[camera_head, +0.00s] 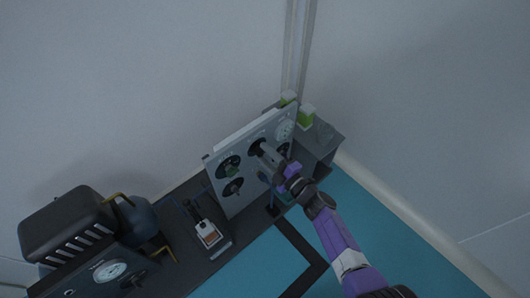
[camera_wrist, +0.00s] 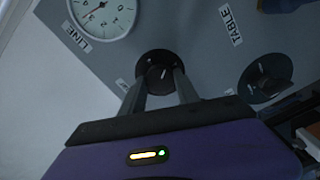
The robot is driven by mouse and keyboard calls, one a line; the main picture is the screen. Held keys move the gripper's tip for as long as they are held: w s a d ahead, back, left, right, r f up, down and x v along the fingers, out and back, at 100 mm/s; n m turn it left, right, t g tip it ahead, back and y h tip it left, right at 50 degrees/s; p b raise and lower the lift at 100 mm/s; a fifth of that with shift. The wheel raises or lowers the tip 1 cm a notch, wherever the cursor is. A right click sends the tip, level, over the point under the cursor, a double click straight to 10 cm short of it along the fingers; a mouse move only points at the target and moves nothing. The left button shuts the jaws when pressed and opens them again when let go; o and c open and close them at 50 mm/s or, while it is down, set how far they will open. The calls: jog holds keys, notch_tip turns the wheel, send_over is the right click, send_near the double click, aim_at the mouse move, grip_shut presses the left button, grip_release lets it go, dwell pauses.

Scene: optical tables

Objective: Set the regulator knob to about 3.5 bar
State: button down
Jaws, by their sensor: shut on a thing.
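My gripper (camera_wrist: 159,82) is shut on a small black knob (camera_wrist: 160,71) on the grey panel (camera_wrist: 195,45), one finger on each side of it. A pale pointer mark shows on the knob's face. The round white gauge (camera_wrist: 103,14) labelled LINE sits to its upper left in the wrist view, cut by the frame's top; its needle points down-left, but the bar figure is too small to read. In the head view my gripper (camera_head: 270,160) reaches the right part of the upright panel (camera_head: 240,205) and hides the held knob. The gauge (camera_head: 285,130) is at the panel's upper right.
Another black knob (camera_wrist: 265,78) sits to the right, below the TABLE label (camera_wrist: 231,25). More knobs (camera_head: 230,166) are on the panel's left. A black machine (camera_head: 65,225) and a second gauge (camera_head: 110,270) stand at lower left. Teal floor (camera_head: 375,225) is open at right.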

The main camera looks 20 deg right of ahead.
jog(key=shift+m, duration=1.1)
jog(key=c, duration=0.9)
grip_release()
jog(key=shift+s+p, duration=0.1)
jog(key=shift+p, duration=0.25)
jog(key=p+v, duration=0.2)
jog(key=v, duration=0.5)
jog(key=shift+s+d, duration=0.15)
jog(key=shift+s, duration=0.1)
